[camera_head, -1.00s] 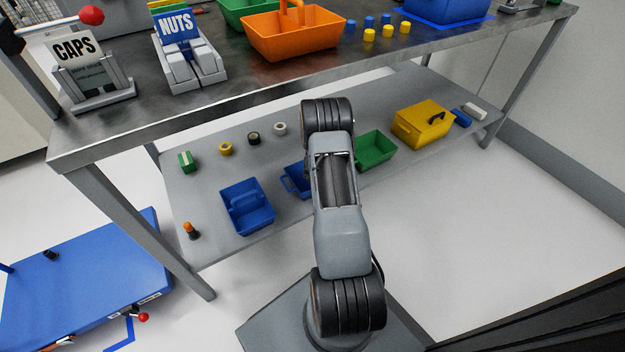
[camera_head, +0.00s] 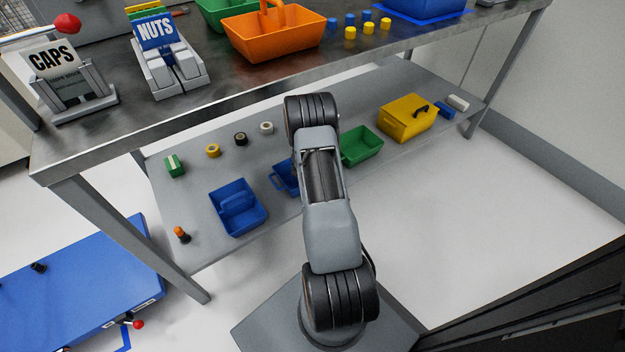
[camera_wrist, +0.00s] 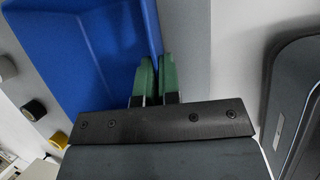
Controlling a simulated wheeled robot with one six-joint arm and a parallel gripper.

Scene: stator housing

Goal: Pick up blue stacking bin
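A blue stacking bin (camera_head: 287,180) sits on the lower shelf in the head view, largely hidden behind my arm. In the wrist view a large blue bin surface (camera_wrist: 95,50) fills the upper left, close to the camera. My gripper (camera_wrist: 156,78) has green finger pads, set close together. The right edge of the blue bin runs down into the narrow gap between them, so they appear shut on its wall. The gripper is hidden behind my arm in the head view. Another blue bin (camera_head: 238,208) with a handle stands to the left on the same shelf.
On the lower shelf (camera_head: 205,250) are a green bin (camera_head: 361,147), a yellow box (camera_head: 407,118), tape rolls (camera_head: 240,139) and small items. The tabletop above holds an orange bin (camera_head: 272,36). A table leg (camera_head: 130,240) and blue cart (camera_head: 85,280) are at left.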

